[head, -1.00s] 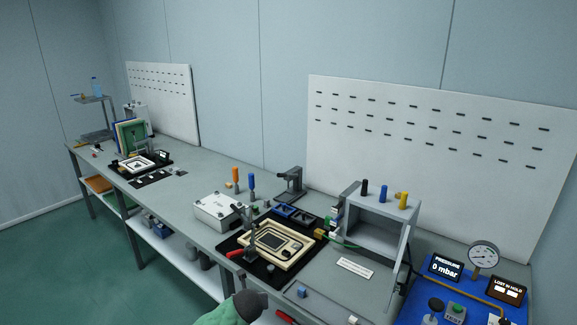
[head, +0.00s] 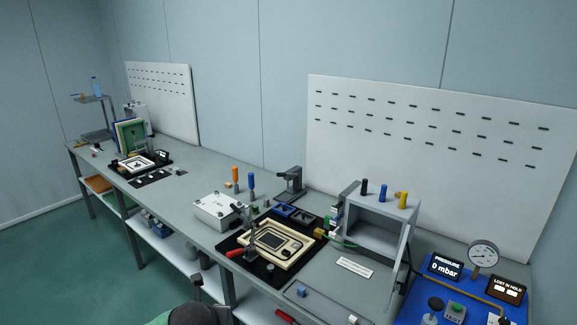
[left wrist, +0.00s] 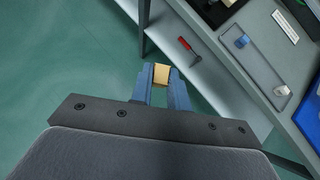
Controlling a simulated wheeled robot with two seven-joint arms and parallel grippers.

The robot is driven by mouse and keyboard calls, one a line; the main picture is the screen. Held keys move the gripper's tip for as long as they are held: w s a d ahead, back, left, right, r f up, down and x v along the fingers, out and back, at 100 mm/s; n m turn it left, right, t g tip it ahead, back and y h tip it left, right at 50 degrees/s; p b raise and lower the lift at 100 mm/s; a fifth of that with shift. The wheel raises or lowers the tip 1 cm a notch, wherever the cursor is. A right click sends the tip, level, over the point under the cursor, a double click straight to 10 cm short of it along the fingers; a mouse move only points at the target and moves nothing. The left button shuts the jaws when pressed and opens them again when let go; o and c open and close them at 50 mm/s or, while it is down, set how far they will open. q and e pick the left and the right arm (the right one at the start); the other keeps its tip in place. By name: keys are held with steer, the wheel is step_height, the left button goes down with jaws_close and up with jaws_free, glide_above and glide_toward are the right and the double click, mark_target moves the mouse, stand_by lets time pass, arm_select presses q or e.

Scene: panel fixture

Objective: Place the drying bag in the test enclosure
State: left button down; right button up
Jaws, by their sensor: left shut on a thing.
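My left gripper (left wrist: 161,82) is shut on a small tan, block-like thing, apparently the drying bag (left wrist: 161,72), in the left wrist view. It is held over the floor in front of the bench, clear of the bench. In the head view only dark and green parts of my arm show at the bottom edge; the bag is not visible there. My right gripper is out of view.
A grey open-fronted box (head: 409,232) with screwdrivers on top stands right of the housing. A white lidded box (head: 212,211) stands left of it. A blue pressure panel (head: 408,310) is at the right. A shelf (left wrist: 203,84) with a red-handled tool runs below the bench.

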arm_select(q)
steer(key=shift+s+a+f, duration=0.15)
steer(key=shift+a+f, duration=0.1)
steer(key=shift+a, duration=0.2)
steer(key=shift+s+a+f, duration=0.1)
steer(key=shift+a+f, duration=0.15)
steer(key=shift+a, duration=0.2)
steer(key=shift+f, duration=0.15)
stand_by(0.6)
